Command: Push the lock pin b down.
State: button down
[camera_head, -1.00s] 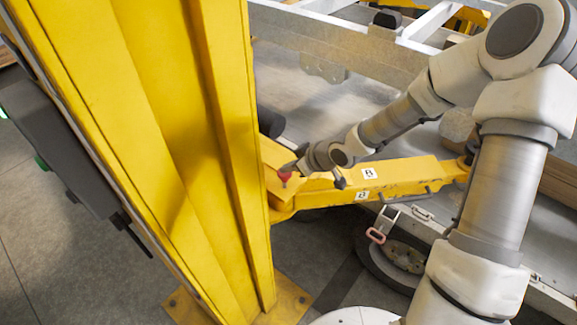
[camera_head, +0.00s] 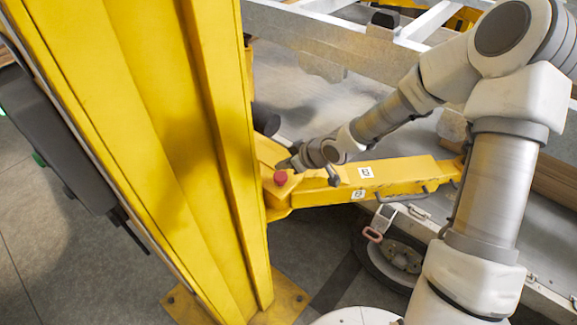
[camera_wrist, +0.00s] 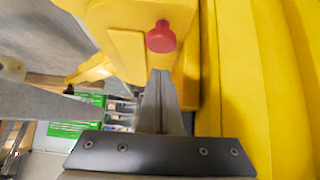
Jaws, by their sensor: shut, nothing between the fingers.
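The lock pin's red round knob (camera_head: 281,178) sits at the column end of the yellow arm (camera_head: 405,176), low on its surface. In the wrist view the red knob (camera_wrist: 160,37) is just beyond my gripper (camera_wrist: 160,76), whose two fingers are together with nothing between them. In the head view my gripper (camera_head: 288,163) is right behind the knob, partly hidden by my wrist. The tips look apart from the knob, though the exact gap is hard to judge.
A large yellow column (camera_head: 150,120) stands at the left, very close to the knob. A grey metal trailer frame (camera_head: 330,35) runs behind. A wheel (camera_head: 402,258) lies below the yellow arm. White labels (camera_head: 366,172) mark the yellow arm.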

jog(key=p+v, duration=0.3)
jog(key=v, duration=0.7)
jog(key=shift+r+p, duration=0.3)
jog(key=shift+r, duration=0.1)
